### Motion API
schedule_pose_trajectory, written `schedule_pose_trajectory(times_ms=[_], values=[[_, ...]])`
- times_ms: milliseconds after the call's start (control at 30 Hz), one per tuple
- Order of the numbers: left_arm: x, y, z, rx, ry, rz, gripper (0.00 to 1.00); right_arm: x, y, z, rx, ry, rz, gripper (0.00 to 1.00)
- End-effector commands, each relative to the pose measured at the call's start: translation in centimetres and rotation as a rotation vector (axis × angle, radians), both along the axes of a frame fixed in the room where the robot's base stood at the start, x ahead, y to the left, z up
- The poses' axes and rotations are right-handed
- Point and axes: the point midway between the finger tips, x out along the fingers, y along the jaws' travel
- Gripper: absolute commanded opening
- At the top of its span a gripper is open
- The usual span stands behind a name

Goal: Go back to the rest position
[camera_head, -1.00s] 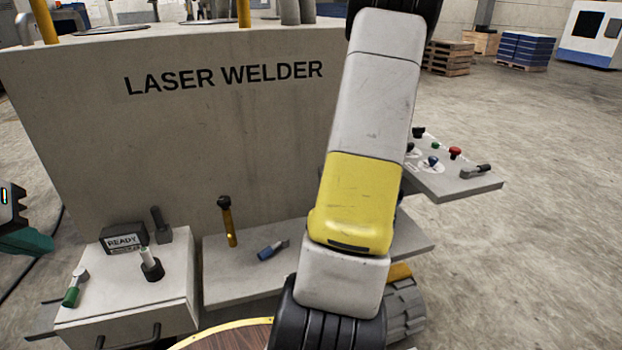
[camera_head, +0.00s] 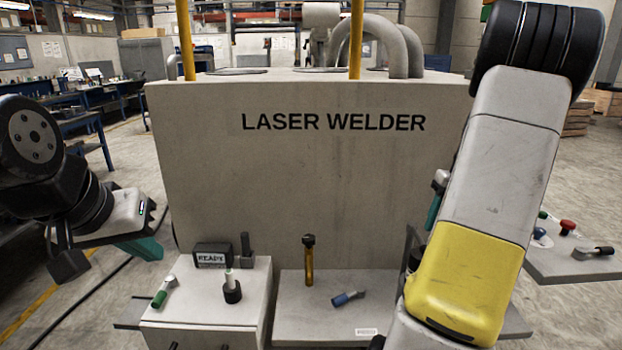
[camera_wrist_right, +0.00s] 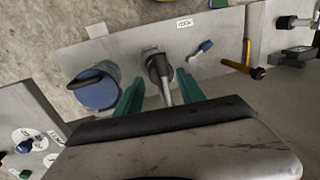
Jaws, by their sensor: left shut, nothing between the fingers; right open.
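My left gripper (camera_head: 148,249) is at the left of the head view, with its teal fingers shut and empty, left of the laser welder and apart from it. My right arm crosses the right side of the head view. A teal piece of the right gripper shows behind that arm; its fingertips are hidden there. In the right wrist view my right gripper (camera_wrist_right: 158,80) is open, its two teal fingers apart. A grey lever with a black base (camera_wrist_right: 157,70) appears between them; I cannot tell how far below it lies.
The laser welder (camera_head: 330,185) fills the middle. Its front shelf holds a brass-coloured post (camera_head: 309,265) and a blue-handled lever (camera_head: 348,297). A box at left carries a READY sign (camera_head: 212,256) and a green-handled lever (camera_head: 164,292). A side panel (camera_head: 560,265) with knobs stands right.

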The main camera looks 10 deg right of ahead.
Motion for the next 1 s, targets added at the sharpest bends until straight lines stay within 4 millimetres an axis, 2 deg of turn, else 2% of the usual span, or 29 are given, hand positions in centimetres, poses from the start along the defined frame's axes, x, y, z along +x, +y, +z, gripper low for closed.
schedule_pose_trajectory(times_ms=[67,167,267,333,500,633,700,800,1000], values=[[0.0,0.0,0.0,0.0,0.0,0.0,0.0,0.2,0.8,0.6,-0.007,-0.009,0.007,0.46],[0.0,0.0,0.0,0.0,0.0,0.0,0.0,0.7,3.6,2.5,-0.029,-0.04,0.027,0.46],[0.0,0.0,0.0,0.0,0.0,0.0,0.0,0.9,8.5,5.5,-0.064,-0.097,0.058,0.46],[0.0,0.0,0.0,0.0,0.0,0.0,0.0,0.4,12.6,7.5,-0.086,-0.149,0.083,0.46],[0.0,0.0,0.0,0.0,0.0,0.0,0.0,-2.6,21.6,10.9,-0.115,-0.286,0.137,0.46],[0.0,0.0,0.0,0.0,0.0,0.0,0.0,-6.0,27.0,11.9,-0.11,-0.394,0.173,0.46],[0.0,0.0,0.0,0.0,0.0,0.0,0.0,-7.8,29.1,12.0,-0.101,-0.443,0.189,0.46],[0.0,0.0,0.0,0.0,0.0,0.0,0.0,-9.8,31.2,11.9,-0.086,-0.497,0.206,0.46],[0.0,0.0,0.0,0.0,0.0,0.0,0.0,-11.5,32.8,11.5,-0.067,-0.544,0.217,0.46]])
